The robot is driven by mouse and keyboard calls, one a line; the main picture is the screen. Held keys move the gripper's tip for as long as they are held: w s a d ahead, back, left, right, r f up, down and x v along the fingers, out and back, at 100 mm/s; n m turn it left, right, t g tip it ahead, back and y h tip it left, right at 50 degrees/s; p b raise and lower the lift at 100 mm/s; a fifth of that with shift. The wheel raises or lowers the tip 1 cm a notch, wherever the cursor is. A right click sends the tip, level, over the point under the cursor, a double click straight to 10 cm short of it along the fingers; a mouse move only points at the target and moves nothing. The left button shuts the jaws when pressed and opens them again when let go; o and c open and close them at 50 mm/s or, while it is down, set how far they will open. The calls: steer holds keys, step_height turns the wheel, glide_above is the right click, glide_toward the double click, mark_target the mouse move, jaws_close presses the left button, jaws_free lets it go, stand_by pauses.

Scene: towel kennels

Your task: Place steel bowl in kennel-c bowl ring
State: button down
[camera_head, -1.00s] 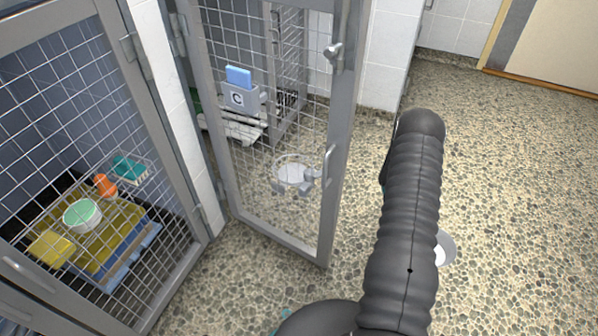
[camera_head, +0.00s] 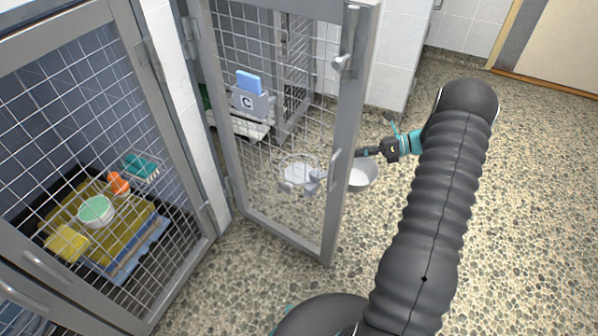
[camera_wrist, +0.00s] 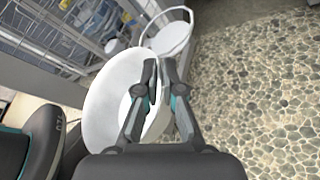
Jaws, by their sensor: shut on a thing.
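The steel bowl (camera_head: 361,175) is pale and shiny and hangs just right of the kennel-C door edge in the head view. My gripper (camera_head: 366,153) is shut on its rim. In the wrist view the bowl (camera_wrist: 104,92) looks strongly tilted, with my fingertips (camera_wrist: 158,72) on its right rim and covering part of it. The bowl ring (camera_head: 298,170) is on the mesh door, left of the bowl and apart from it in the head view. In the wrist view the ring (camera_wrist: 167,35) lies beyond the fingertips, with a pale round surface inside it.
The kennel-C door (camera_head: 335,215) stands open with its handle near the bowl. A grey holder marked C (camera_head: 250,103) with a blue card hangs behind the mesh. A neighbouring kennel at left holds a green bowl (camera_head: 96,211). The speckled floor (camera_head: 530,190) at right is clear.

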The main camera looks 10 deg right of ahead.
steer(key=w+a+r+m+t+h+p, duration=0.1)
steer(key=w+a+r+m+t+h, duration=0.1)
steer(key=w+r+m+t, duration=0.4)
steer(key=w+a+f, duration=0.1)
steer(key=a+f, duration=0.1)
steer(key=a, duration=0.1)
steer(key=a+f+n+g, duration=0.1)
steer(key=a+f, duration=0.1)
steer(key=a, duration=0.2)
steer(key=w+a+f+n, duration=0.1)
steer(key=a, duration=0.2)
steer(key=shift+w+a+f, duration=0.3)
steer(key=shift+a+f, duration=0.05)
steer(key=shift+f, duration=0.05)
steer(key=shift+f+b, duration=0.35)
steer(key=shift+f, duration=1.7)
steer(key=c, duration=1.3)
jaws_free()
steer(key=v, duration=1.2)
steer(key=shift+r, duration=0.15)
